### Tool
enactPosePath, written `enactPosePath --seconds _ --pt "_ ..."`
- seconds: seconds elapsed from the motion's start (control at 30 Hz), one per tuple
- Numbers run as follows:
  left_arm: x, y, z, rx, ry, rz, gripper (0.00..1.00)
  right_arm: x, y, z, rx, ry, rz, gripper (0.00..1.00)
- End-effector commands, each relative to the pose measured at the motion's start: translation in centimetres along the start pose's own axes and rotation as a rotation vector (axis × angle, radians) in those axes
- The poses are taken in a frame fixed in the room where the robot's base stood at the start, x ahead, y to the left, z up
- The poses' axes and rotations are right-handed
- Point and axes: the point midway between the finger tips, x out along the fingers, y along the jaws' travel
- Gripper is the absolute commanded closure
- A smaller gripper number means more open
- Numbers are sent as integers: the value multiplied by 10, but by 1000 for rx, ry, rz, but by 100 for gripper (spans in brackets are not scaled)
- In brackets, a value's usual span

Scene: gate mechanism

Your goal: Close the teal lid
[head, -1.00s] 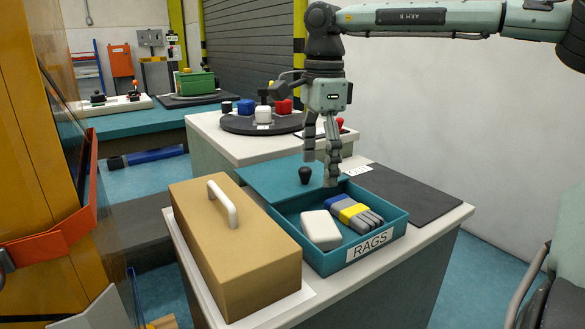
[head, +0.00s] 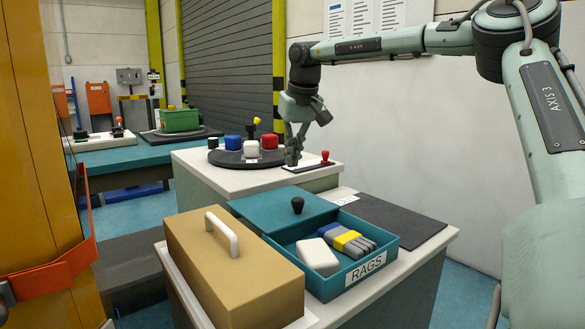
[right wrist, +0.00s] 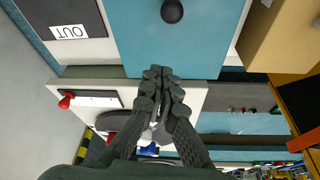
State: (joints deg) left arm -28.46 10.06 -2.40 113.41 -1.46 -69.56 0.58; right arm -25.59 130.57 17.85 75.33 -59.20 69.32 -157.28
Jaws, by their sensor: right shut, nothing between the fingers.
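The teal lid (head: 262,213) with a black knob (head: 297,205) lies over the rear part of the teal box labelled RAGS (head: 373,266); the front part of the box is uncovered. In it lie a white block (head: 318,257) and a grey bundle with blue and yellow bands (head: 352,243). My right gripper (head: 292,160) is shut and empty, pointing down beyond the lid and apart from it. In the right wrist view, the shut fingers (right wrist: 162,75) appear near the edge of the lid (right wrist: 185,45). My left gripper is out of view.
A tan box with a white handle (head: 228,262) stands left of the teal box. A dark mat (head: 395,222) lies to the right. Behind, a counter (head: 215,175) holds a round tray (head: 228,160) with coloured blocks and a plate with a red knob (head: 324,156).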

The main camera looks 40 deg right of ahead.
Motion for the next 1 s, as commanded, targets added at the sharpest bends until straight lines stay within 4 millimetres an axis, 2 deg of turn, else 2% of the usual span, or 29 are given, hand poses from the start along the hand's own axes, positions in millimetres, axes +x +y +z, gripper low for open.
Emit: enactPosePath --seconds 0.2,0.47,0.8,1.0 --pt "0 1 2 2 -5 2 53 44 0 2 1 -7 2 100" --pt "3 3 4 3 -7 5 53 84 0 2 3 -5 1 100" --pt "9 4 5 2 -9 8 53 72 0 33 3 -1 -1 100" --pt "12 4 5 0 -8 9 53 70 0 39 3 -2 -1 100"
